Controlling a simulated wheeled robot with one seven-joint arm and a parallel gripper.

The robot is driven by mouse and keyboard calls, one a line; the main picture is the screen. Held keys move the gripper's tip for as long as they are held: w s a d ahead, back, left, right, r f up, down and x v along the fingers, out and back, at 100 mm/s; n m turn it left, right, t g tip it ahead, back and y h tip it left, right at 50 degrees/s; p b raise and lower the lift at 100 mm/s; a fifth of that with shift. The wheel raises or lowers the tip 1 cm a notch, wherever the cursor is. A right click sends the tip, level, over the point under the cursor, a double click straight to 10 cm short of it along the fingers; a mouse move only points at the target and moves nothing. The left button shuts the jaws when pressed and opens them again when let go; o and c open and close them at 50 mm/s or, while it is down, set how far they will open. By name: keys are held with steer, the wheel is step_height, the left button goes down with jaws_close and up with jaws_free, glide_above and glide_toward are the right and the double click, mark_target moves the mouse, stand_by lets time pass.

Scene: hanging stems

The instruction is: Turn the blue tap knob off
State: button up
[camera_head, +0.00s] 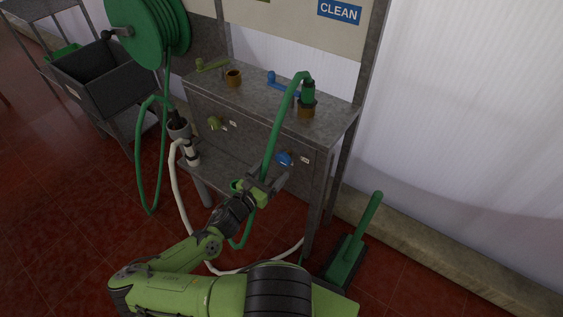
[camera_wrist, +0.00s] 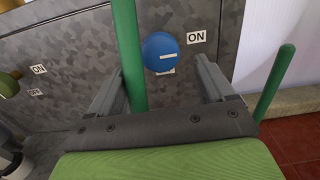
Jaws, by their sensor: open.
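The blue tap knob (camera_head: 284,158) is on the front panel of the grey metal stand, on the right side. In the wrist view the round blue knob (camera_wrist: 160,52) has a short white mark lying about level, with an ON label (camera_wrist: 196,37) to its upper right. A small label below it is partly hidden by the knob. My gripper (camera_head: 267,181) is open and empty in front of the panel. In the wrist view its fingers (camera_wrist: 160,82) are spread to either side of the knob's line, short of the knob. A green hose (camera_wrist: 126,50) runs upright just left of the knob, between the fingers.
A second, olive-green knob (camera_head: 214,123) is on the panel's left, with ON and OFF labels in the wrist view. The hose (camera_head: 275,137) loops down from the stand top (camera_head: 262,98). A green-handled tool (camera_head: 356,243) stands on the floor at right. A hose reel (camera_head: 150,30) is at left.

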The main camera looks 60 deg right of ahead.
mark_target(280, 161)
steer(key=d, duration=0.4)
steer(key=s+d+b, duration=0.1)
steer(key=d, duration=0.1)
steer(key=shift+d, duration=0.2)
steer(key=c, duration=1)
steer(key=shift+c, duration=0.2)
steer(key=shift+m, duration=0.4)
steer(key=m+p, duration=0.1)
steer(key=m, duration=0.2)
steer(key=shift+m, duration=0.4)
steer(key=m, duration=0.4)
steer(key=shift+p, duration=0.3)
steer(key=m, duration=0.5)
steer(key=m+b, duration=0.1)
steer(key=m, duration=0.3)
steer(key=shift+w+r, duration=0.1)
steer(key=shift+m, duration=0.3)
